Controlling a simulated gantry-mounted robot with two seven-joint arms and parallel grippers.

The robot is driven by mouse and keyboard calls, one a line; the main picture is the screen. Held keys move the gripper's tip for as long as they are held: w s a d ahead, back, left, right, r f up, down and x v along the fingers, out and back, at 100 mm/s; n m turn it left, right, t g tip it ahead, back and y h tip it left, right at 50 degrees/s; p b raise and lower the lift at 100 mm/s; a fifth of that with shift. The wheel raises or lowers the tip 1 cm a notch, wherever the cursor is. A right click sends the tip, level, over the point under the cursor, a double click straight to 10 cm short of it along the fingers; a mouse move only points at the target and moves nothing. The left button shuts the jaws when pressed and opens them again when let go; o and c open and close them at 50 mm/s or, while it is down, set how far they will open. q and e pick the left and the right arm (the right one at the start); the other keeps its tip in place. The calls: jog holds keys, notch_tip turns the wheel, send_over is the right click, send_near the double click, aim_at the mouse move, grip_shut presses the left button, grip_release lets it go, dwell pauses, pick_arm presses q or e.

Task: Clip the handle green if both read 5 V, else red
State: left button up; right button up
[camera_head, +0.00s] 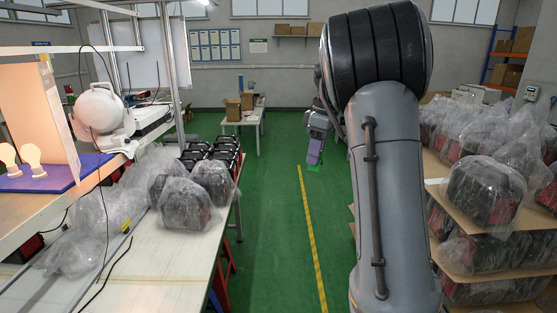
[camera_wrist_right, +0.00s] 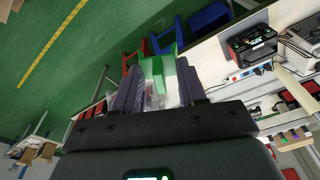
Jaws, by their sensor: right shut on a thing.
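My right gripper (camera_head: 315,152) hangs over the green floor in the middle of the head view, away from the tables. In the right wrist view its two dark fingers (camera_wrist_right: 159,92) are shut on a green clip (camera_wrist_right: 160,68), part translucent. The clip also shows as a small green patch (camera_head: 313,168) below the fingers in the head view. A black power station (camera_wrist_right: 251,43) with a lit display stands on a white table in the wrist view, apart from the gripper. Its reading is too small to make out. My left gripper is not in view.
Several plastic-wrapped units (camera_head: 185,203) and black units (camera_head: 212,153) sit on the left table (camera_head: 150,270). Shelves of wrapped units (camera_head: 485,190) stand at right. The floor (camera_head: 275,245) between is clear.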

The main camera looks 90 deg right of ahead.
jog(key=w+n+y+p, duration=0.1)
jog(key=w+n+p, duration=0.4)
jog(key=w, duration=1.5)
jog(key=w+a+f+n, duration=0.3)
jog(key=w+n, duration=0.1)
jog(key=w, duration=0.3)
jog(key=w+a+f+n, duration=0.2)
jog(key=w+n, duration=0.2)
jog(key=w, duration=0.3)
jog(key=w+a+f+n+g+y+p, duration=0.1)
jog(key=w+a+f+n+p, duration=0.3)
jog(key=w+a+f, duration=0.75)
jog(key=a+f+n, duration=0.2)
jog(key=a+f, duration=0.3)
jog(key=w+a+f+n+b, duration=0.1)
jog(key=a+f+n, duration=0.1)
jog(key=a+f, duration=0.2)
jog(key=w+a+f+n+g+b, duration=0.1)
jog(key=a+f, duration=0.4)
jog(key=f, duration=0.1)
jog(key=shift+w+a+n, duration=0.2)
jog(key=shift+a+n, duration=0.15)
jog(key=shift+n, duration=0.05)
jog(key=shift+f+b, duration=1)
jog(key=shift+b, duration=0.05)
